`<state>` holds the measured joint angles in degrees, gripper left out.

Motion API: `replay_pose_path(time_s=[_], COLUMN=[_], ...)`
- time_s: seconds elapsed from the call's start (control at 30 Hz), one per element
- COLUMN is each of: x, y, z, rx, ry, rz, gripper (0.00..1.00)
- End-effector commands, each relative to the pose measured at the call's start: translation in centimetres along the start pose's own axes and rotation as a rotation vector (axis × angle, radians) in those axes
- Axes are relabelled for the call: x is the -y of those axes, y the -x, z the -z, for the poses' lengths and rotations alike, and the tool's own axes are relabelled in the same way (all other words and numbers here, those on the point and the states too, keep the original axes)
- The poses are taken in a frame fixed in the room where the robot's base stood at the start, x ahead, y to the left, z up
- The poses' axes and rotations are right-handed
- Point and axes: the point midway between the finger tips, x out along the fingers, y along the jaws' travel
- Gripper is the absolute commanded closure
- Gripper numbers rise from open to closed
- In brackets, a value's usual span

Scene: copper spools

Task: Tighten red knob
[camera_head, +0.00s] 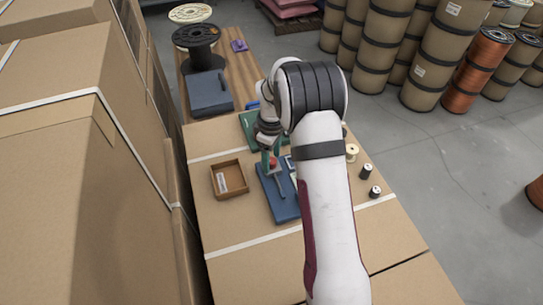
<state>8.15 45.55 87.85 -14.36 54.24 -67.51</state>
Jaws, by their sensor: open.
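The red knob (273,161) is a small spot at the upper end of a blue fixture (284,210) on the cardboard-covered worktop. My arm reaches over the worktop from the front, and my gripper (271,167) is pointed down at the knob. Its fingers are open and close around or beside the knob; I cannot tell whether they touch it. My wrist and forearm hide part of the fixture and what lies to its right.
An open brown box (229,180) with a pale item inside stands left of the fixture. Small spools (367,170) stand to the right. A grey-blue case (209,92) and a black spool (196,42) are behind. Tall cartons (60,170) border the left side. The worktop's front is clear.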

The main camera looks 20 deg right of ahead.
Motion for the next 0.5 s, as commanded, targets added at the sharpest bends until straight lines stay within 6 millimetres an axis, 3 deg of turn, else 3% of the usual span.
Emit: replay_pose_path(time_s=[0.07,0.37,0.5], x=[0.00,-0.01,-0.02], y=[0.02,0.05,0.06], z=[0.00,0.00,0.01], rx=[0.000,0.000,0.000], ry=[0.000,0.000,0.000], rz=[0.000,0.000,0.000], gripper=[0.44,0.98,1.00])
